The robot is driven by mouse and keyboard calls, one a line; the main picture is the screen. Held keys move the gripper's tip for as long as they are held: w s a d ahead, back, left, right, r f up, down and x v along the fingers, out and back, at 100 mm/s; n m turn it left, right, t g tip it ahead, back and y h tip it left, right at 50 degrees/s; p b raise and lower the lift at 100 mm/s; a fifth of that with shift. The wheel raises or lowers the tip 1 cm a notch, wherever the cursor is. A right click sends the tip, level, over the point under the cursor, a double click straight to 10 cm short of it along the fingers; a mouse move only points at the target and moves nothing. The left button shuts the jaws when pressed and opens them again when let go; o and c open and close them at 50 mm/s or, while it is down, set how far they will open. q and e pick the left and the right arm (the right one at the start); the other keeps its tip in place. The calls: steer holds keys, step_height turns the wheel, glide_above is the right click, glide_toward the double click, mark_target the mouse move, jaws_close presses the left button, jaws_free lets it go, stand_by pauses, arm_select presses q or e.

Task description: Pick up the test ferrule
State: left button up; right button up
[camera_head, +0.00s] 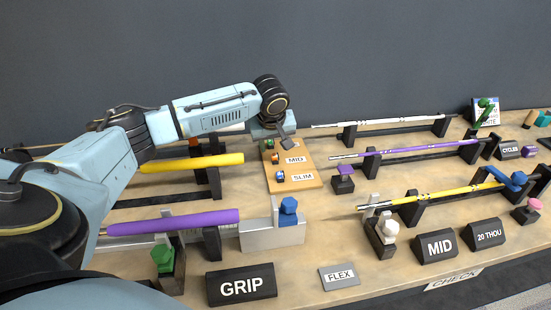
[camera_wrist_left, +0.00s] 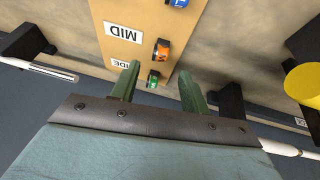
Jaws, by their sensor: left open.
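A wooden board (camera_head: 310,172) holds a column of small ferrule-like pieces beside labels: a blue one (camera_head: 280,176) at SLIM, an orange one (camera_head: 276,159) at MID, and a green one (camera_head: 268,144) at the far end. No piece is marked as the test ferrule, so I cannot tell which it is. My left gripper (camera_head: 284,140) is over the board's far end, pointing down. In the left wrist view its open fingers (camera_wrist_left: 158,78) stand on either side of the green piece (camera_wrist_left: 153,80), with nothing visibly held. The orange piece (camera_wrist_left: 161,48) lies just beyond. My right gripper is out of view.
Shafts in black stands lie on both sides: a purple grip (camera_head: 175,222) and a yellow grip (camera_head: 190,163) at left, a yellow shaft (camera_head: 440,196) at right. A blue-knobbed metal clamp (camera_head: 272,234) stands in front of the board.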

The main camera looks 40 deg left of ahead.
mark_target(274, 155)
arm_select(q)
steer(key=x, duration=0.4)
steer(key=shift+b, duration=0.35)
steer(key=shift+w+f, duration=0.2)
steer(key=shift+f, duration=0.2)
steer(key=shift+c, duration=0.7)
jaws_close()
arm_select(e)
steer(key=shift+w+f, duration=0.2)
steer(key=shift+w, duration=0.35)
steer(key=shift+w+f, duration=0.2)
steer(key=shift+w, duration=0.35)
